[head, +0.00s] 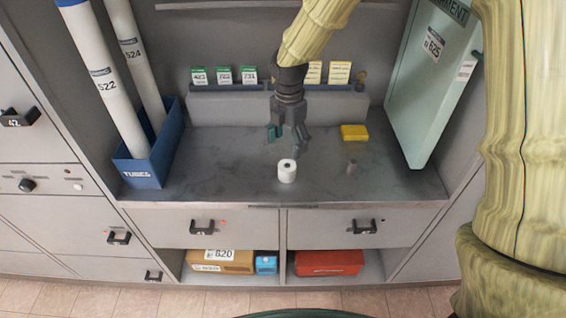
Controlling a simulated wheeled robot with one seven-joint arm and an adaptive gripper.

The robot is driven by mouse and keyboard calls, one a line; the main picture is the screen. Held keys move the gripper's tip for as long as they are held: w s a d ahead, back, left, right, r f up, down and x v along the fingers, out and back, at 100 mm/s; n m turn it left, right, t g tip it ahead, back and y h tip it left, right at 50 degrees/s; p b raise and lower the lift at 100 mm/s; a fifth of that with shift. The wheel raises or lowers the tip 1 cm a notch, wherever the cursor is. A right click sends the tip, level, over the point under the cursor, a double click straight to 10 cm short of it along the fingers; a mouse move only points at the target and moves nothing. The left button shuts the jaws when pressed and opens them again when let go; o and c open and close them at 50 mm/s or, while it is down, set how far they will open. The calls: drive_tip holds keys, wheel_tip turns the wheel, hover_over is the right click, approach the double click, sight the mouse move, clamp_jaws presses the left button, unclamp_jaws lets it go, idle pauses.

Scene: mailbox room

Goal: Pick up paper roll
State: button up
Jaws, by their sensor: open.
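The paper roll (287,176) is a small white cylinder with a dark centre hole. It stands upright on the dark grey counter (235,168), close to the front edge. My gripper (286,143) points down above and slightly behind the roll, with its fingers spread open. Nothing is between the fingers. The exact gap between the fingertips and the roll is hard to tell from this one view.
A blue box (146,170) with tall tubes stands at left. A pale green cabinet door or panel (430,85) stands at right. Drawers (240,228) lie below the counter.

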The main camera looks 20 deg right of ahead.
sight(287, 166)
drive_tip(key=shift+s+f, duration=0.25)
drive_tip(key=shift+f, duration=0.2)
drive_tip(key=shift+s+f, duration=0.55)
drive_tip(key=shift+f, duration=0.2)
drive_tip(key=f, duration=0.1)
drive_tip(key=w+f, duration=0.1)
drive_tip(key=shift+w+a+f, duration=0.1)
drive_tip(key=shift+w+f, duration=0.05)
drive_tip(key=shift+f, duration=0.15)
drive_tip(key=shift+s+f+p, duration=0.25)
drive_tip(key=shift+s+p, duration=0.15)
drive_tip(key=shift+p, duration=0.05)
drive_tip(key=f, duration=0.3)
drive_tip(key=shift+w+f+p, duration=0.15)
drive_tip(key=shift+w+p, duration=0.1)
drive_tip(key=shift+p, duration=0.1)
drive_tip(key=shift+s+f, duration=0.1)
drive_tip(key=shift+f, duration=0.4)
drive_tip(key=c, duration=1.1)
